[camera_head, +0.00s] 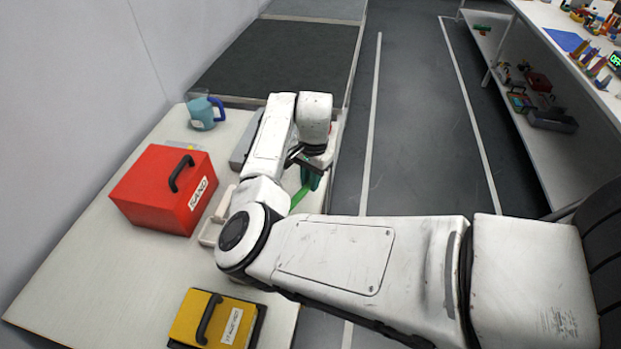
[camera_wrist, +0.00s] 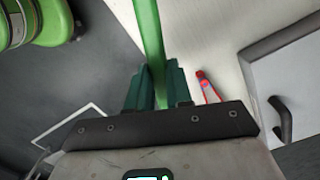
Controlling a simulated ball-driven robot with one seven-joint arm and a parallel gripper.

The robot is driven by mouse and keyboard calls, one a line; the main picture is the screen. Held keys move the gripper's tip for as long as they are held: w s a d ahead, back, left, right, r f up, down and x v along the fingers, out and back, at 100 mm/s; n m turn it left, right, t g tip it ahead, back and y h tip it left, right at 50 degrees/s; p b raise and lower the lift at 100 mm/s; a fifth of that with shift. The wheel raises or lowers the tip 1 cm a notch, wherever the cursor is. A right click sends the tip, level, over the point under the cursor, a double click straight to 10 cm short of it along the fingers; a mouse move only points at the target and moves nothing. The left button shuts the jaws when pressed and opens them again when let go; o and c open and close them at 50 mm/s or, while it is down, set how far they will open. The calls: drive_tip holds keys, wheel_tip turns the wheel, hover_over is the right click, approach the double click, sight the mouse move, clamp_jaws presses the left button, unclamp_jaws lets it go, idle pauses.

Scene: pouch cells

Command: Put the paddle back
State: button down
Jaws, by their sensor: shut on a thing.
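My gripper (camera_wrist: 155,88) is shut on a long, flat green strip, which I take to be the paddle (camera_wrist: 151,42). In the wrist view the strip runs from between the dark green fingers to the top edge, where it is cut off. In the head view my gripper (camera_head: 312,178) is over the right edge of the pale table, and part of the green paddle (camera_head: 300,197) shows below it. My arm hides the rest of the paddle there.
A red box labelled SAND (camera_head: 150,195), a yellow box (camera_head: 205,325) and a blue-handled jug (camera_head: 201,113) stand on the pale table (camera_head: 75,265). A shelved bench (camera_head: 545,150) stands right, across the dark floor.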

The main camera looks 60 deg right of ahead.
drive_tip(key=shift+f, duration=0.1)
drive_tip(key=shift+f, duration=0.4)
drive_tip(key=shift+f, duration=0.1)
drive_tip(key=c, duration=1)
unclamp_jaws()
